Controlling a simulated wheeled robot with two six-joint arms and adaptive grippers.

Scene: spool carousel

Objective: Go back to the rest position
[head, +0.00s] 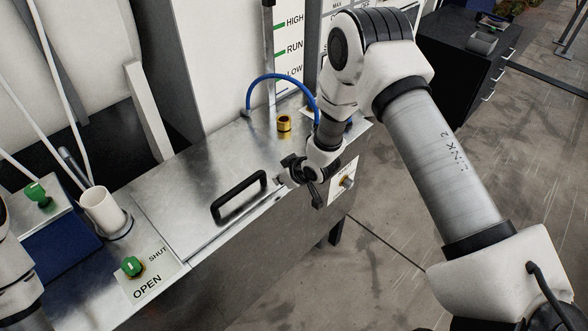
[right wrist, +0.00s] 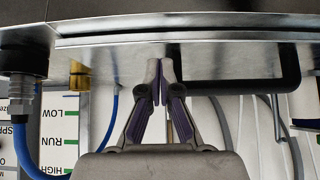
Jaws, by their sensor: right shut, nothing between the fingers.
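My right gripper (head: 284,177) is at the front edge of the metal bench top, just right of a black bar handle (head: 240,196). In the right wrist view, the right gripper (right wrist: 160,76) has its fingertips together with nothing between them. The black handle (right wrist: 290,66) shows beside the fingers there, apart from them. My right arm reaches in from the right of the head view. At the left edge, part of my left arm (head: 14,272) shows, but its gripper is out of view.
A brass fitting (head: 284,124) and a blue hose (head: 283,77) stand behind the right gripper. A silver knob (head: 347,183) is on the front panel, close to its right. A white cup (head: 103,213) and green OPEN/SHUT knob (head: 132,266) are left. Open floor (head: 400,235) lies right.

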